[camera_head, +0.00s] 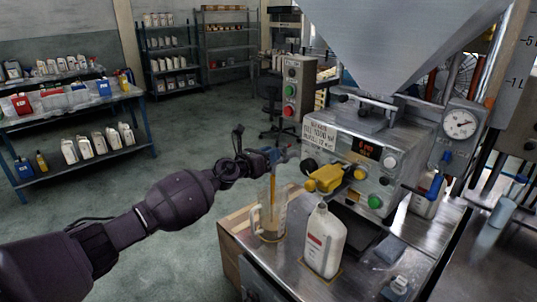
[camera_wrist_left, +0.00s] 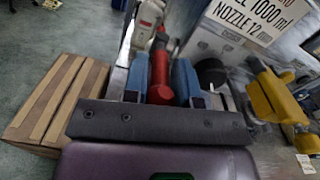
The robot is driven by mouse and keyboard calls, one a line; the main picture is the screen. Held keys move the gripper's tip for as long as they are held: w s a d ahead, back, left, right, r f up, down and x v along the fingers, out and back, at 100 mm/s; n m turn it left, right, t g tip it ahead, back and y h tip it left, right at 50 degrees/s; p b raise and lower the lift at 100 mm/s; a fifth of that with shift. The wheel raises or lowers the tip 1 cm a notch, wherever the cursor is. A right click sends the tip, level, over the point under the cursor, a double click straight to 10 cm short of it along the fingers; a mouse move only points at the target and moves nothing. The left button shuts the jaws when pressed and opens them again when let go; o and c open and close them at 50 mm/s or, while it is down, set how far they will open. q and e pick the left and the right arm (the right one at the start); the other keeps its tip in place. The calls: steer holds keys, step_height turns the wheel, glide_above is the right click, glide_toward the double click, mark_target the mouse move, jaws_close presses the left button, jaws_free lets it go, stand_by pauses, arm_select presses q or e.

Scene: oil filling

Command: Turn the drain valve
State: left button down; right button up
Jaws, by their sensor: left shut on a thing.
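My left gripper (camera_head: 280,156) reaches in from the left to the near left side of the filling machine (camera_head: 350,150). In the left wrist view the blue finger pads of this gripper (camera_wrist_left: 160,82) are shut on a red handle (camera_wrist_left: 159,70), which I take for the drain valve's handle. Its far end and the valve body are mostly hidden. Below the gripper a clear jug (camera_head: 268,222) stands on the metal bench, with a thin amber vertical streak above and inside it. My right gripper is not in view.
A white bottle (camera_head: 325,240) stands on the bench (camera_head: 290,277) right of the jug. A yellow nozzle part (camera_head: 325,179) juts out above it. A blue lever (camera_head: 435,186) sits at the right.

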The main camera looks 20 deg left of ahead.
arm_select(q)
steer(key=c, duration=1.1)
jaws_free()
steer(key=shift+d, duration=0.1)
steer(key=shift+s, duration=0.1)
steer(key=p+v, duration=0.1)
steer(key=v, duration=0.9)
steer(key=shift+s+a, duration=0.25)
steer(key=shift+s, duration=0.05)
